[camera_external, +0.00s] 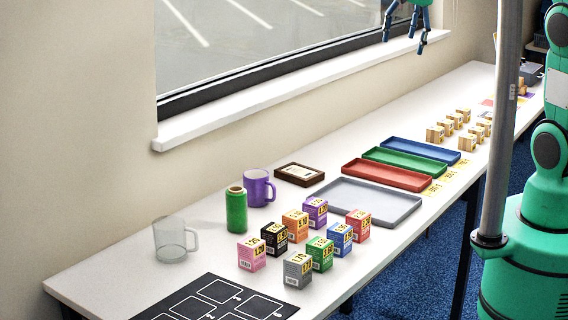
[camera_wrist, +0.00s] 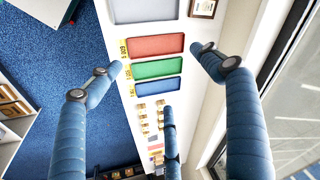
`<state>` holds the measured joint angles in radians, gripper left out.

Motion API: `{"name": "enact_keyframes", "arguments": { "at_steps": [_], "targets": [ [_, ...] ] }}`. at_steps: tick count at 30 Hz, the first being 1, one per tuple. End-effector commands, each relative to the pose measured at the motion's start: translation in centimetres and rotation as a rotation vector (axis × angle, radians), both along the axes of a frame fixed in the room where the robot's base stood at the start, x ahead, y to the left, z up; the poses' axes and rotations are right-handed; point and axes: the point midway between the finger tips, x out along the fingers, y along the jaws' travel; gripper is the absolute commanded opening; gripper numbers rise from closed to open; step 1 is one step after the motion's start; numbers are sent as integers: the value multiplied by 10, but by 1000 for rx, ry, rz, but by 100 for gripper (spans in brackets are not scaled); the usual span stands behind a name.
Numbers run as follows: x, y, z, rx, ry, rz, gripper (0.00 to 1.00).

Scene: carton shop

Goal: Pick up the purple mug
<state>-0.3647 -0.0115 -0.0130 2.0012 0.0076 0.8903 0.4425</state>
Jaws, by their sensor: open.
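The purple mug (camera_external: 258,188) stands upright on the white table in the external view, its handle toward the right. A green spool (camera_external: 236,210) stands just in front of it and covers part of its left side. The mug is not visible in the wrist view. My gripper (camera_external: 408,30) hangs high in front of the window, well to the right of the mug and above the table. Its blue fingers (camera_wrist: 165,95) are spread wide and empty in the wrist view, with the trays far below.
A clear mug (camera_external: 170,240) stands at the left. Several small colored boxes (camera_external: 295,255) crowd the front. A brown framed card (camera_external: 299,174) lies right of the mug. A grey tray (camera_external: 372,201) and red, green and blue trays follow. The window sill (camera_external: 290,93) runs behind.

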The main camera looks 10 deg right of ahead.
Motion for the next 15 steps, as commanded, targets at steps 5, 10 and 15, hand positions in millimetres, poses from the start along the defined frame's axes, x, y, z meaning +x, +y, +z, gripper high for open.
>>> {"name": "enact_keyframes", "arguments": {
  "at_steps": [5,10,15],
  "targets": [
    [26,44,-17,2,35,-5,80],
    [47,87,-38,2,66,-13,80],
    [63,131,-63,1,96,-24,80]
  ]
}}
